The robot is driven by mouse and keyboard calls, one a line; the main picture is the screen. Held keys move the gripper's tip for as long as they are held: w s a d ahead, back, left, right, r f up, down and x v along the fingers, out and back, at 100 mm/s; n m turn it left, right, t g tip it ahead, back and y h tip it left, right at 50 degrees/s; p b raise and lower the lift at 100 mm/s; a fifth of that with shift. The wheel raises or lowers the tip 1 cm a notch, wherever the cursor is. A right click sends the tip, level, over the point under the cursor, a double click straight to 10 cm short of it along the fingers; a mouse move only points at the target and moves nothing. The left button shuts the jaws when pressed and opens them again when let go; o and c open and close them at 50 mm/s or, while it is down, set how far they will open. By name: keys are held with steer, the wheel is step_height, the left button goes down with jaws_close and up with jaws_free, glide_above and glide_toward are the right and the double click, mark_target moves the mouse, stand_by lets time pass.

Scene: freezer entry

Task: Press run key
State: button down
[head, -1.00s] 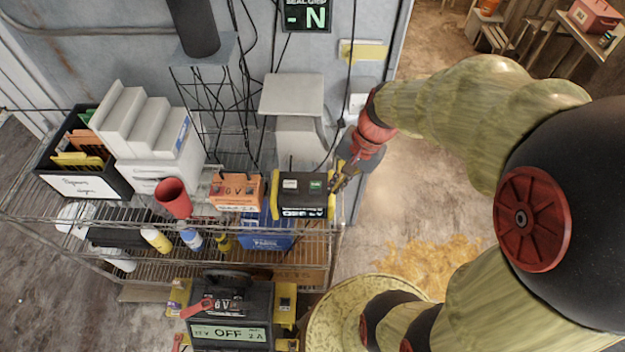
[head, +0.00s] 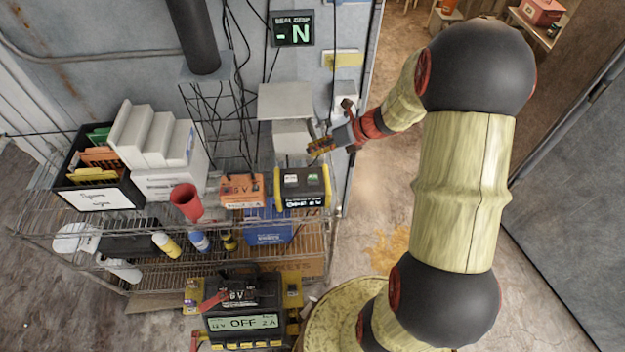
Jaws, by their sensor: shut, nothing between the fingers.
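A black box with yellow ends (head: 302,190) stands on the top shelf at the right. Its top has a white patch and a green patch, and its front has a small display. A larger black and yellow unit (head: 243,322) below reads "12V OFF 2A", with a row of yellow keys under its display. No key label saying run is legible. My gripper (head: 314,147) is shut and empty, pointing left. In the picture it is above the smaller box, in front of the pale grey stand, and appears apart from the box. Its height is hard to tell.
The wire shelf (head: 50,218) also holds an orange battery (head: 242,190), a red cup (head: 186,202), a white stepped block (head: 150,138) and a black bin (head: 101,196). A grey stand (head: 285,101) and a wall display reading "-N" (head: 293,30) are behind. Floor is clear at right.

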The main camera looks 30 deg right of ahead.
steer(key=shift+w+m, duration=0.1)
steer(key=shift+m, duration=0.6)
steer(key=shift+d, duration=0.1)
steer(key=shift+f, duration=0.1)
steer(key=b, duration=0.7)
glide_above(314, 174)
step_height(314, 174, down, 7)
steer(key=shift+r, duration=0.15)
steer(key=shift+f+b, duration=0.45)
steer(key=shift+f, duration=0.55)
steer(key=shift+f, duration=0.1)
steer(key=shift+f, duration=0.3)
